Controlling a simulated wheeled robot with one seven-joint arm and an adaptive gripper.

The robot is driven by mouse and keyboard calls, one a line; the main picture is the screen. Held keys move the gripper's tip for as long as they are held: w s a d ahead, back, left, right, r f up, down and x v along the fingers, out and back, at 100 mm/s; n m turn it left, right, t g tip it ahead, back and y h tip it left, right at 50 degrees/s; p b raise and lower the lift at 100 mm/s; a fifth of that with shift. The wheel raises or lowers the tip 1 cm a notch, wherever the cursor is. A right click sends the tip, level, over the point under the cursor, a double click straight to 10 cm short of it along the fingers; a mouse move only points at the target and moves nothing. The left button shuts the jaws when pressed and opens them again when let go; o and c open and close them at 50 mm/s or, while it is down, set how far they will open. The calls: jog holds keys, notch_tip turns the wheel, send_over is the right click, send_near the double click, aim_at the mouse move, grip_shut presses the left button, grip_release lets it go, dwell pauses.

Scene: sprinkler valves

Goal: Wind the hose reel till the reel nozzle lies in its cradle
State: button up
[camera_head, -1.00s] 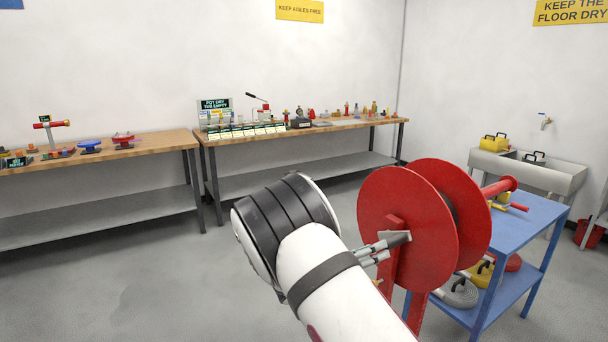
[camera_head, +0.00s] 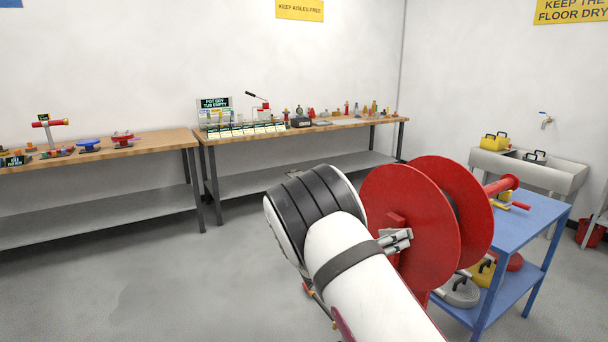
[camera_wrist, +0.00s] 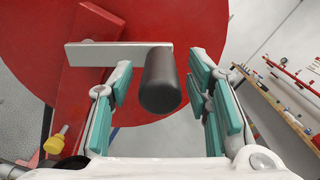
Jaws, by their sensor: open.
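The red hose reel (camera_head: 410,215) stands right of centre in the head view, with two round red flanges. In the wrist view its red disc (camera_wrist: 190,20) fills the upper part. A grey crank arm (camera_wrist: 120,54) crosses the disc and ends in a black crank handle (camera_wrist: 160,82). My gripper (camera_wrist: 165,95) is open, with its teal-padded fingers on either side of the black handle. Gaps show between handle and pads. In the head view my gripper (camera_head: 397,240) is partly hidden by my arm at the reel's near face. I cannot make out the reel nozzle or its cradle for certain.
A blue cart (camera_head: 530,215) with coiled hoses on its lower shelf stands just right of the reel. A sink (camera_head: 545,172) is behind it. Two workbenches (camera_head: 300,130) line the back wall. The floor at left is clear.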

grip_shut()
jog(key=shift+s+d+f, duration=0.1)
jog(key=shift+s+f, duration=0.1)
jog(key=shift+f, duration=0.35)
jog(key=shift+s+d+f, duration=0.1)
jog(key=shift+s+f, duration=0.1)
jog(key=shift+f, duration=0.3)
jog(key=shift+s+d+f+b, duration=0.15)
jog(key=shift+f+b, duration=0.3)
jog(key=shift+f, duration=0.65)
jog(key=shift+f+b, duration=0.5)
jog(key=shift+f, duration=0.55)
jog(key=shift+f, duration=0.15)
